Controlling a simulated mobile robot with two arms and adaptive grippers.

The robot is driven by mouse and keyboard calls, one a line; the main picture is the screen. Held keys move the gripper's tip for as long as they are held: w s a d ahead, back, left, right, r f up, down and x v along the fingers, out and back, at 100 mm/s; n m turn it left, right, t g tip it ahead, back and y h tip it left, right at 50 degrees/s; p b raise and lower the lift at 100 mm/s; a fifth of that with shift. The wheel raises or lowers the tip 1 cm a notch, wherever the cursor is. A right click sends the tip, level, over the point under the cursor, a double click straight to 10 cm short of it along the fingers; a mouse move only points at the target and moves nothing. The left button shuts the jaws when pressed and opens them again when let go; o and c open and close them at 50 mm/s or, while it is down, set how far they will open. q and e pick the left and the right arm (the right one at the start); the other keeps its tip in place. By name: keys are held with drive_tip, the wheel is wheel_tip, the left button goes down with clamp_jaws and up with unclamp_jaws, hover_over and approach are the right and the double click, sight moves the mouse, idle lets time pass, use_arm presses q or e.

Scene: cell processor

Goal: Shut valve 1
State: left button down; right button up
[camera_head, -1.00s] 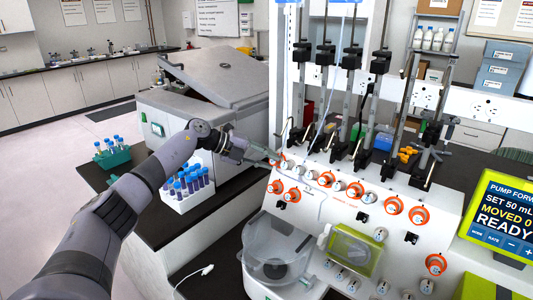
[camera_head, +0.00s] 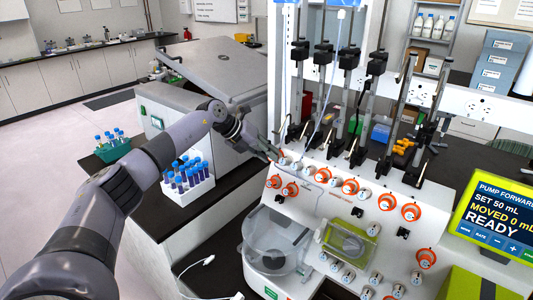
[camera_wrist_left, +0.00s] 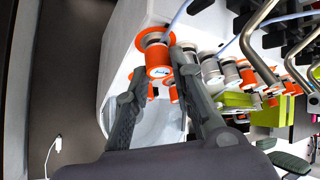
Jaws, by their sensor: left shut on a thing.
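The white valve panel (camera_head: 325,203) carries rows of round knobs with orange rings. My left gripper (camera_head: 274,156) is at the upper left end of the top row. In the left wrist view my left gripper (camera_wrist_left: 158,64) has its two fingers on either side of an orange-and-white knob (camera_wrist_left: 154,42) and is shut on it. In the head view this knob is small and partly hidden by the gripper. My right gripper is not in view.
Other orange knobs (camera_head: 350,187) sit close along the panel. Syringe pumps with rods (camera_head: 325,90) rise behind it. A clear bowl (camera_head: 277,240) is below. A rack of blue-capped tubes (camera_head: 188,190) stands left of the panel. A screen (camera_head: 496,218) reads READY.

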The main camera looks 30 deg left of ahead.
use_arm(q)
drive_tip(key=shift+f, duration=0.1)
drive_tip(key=c, duration=1.4)
unclamp_jaws()
drive_tip(key=v, duration=1.2)
drive_tip(key=shift+s+a, duration=0.1)
